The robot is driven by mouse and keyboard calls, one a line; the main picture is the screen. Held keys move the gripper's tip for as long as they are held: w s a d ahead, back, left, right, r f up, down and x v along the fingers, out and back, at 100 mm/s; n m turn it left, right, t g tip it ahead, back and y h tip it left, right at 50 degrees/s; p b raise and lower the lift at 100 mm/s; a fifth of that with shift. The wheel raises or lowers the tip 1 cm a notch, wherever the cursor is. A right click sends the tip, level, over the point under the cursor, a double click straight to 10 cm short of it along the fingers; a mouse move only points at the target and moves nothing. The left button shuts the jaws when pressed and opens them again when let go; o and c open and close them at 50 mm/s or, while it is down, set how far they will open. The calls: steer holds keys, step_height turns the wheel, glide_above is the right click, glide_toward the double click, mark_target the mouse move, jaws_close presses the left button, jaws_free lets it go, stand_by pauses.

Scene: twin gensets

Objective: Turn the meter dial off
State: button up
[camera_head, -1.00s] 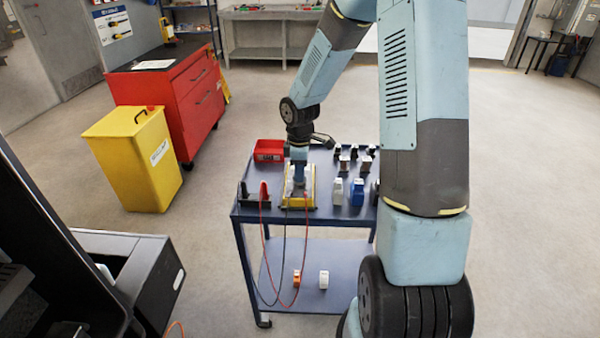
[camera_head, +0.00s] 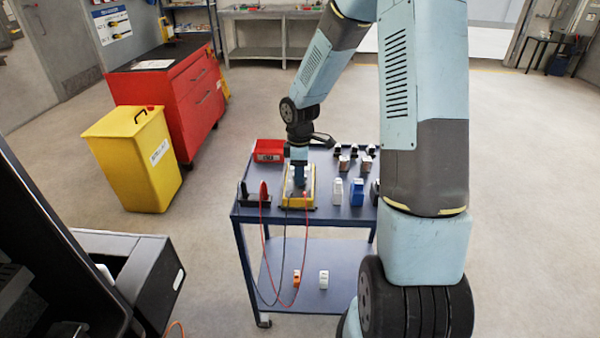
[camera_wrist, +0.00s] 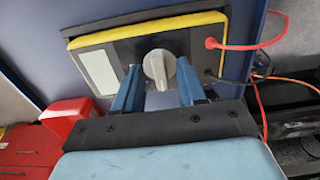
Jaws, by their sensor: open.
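The yellow-edged meter (camera_head: 309,199) lies on the top of the blue cart, with red and black leads running from it. In the wrist view the meter (camera_wrist: 120,48) shows a dark face, a pale screen (camera_wrist: 99,70) and a round grey dial (camera_wrist: 159,68) with a raised grip. My gripper (camera_wrist: 158,88) is open, with one blue finger on each side of the dial. I cannot tell whether the fingers touch it. In the head view my gripper (camera_head: 299,178) points down over the meter and hides most of its face.
A red bin (camera_head: 268,150) stands behind the meter on the cart (camera_head: 335,218). White and blue breakers (camera_head: 357,192) and other small parts stand to its right. The probes (camera_head: 264,195) stand at the left edge, their leads (camera_head: 283,262) hanging past the lower shelf.

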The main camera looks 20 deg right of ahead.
steer(key=shift+r, duration=0.15)
step_height(320, 180, up, 13)
steer(key=shift+r, duration=0.2)
stand_by(0.3)
steer(key=s+r+m+t, duration=0.2)
steer(key=s+r+m, duration=0.2)
steer(key=s, duration=0.5)
steer(key=s+d+r+m+t, duration=0.1)
steer(key=s+r+m, duration=0.4)
steer(key=s, duration=0.3)
steer(key=s+r+m+t, duration=0.2)
steer(key=s+r+m, duration=0.3)
steer(key=s+r, duration=0.2)
steer(key=s, duration=0.2)
steer(key=shift+s+d+t, duration=0.2)
steer(key=shift+s+t, duration=0.1)
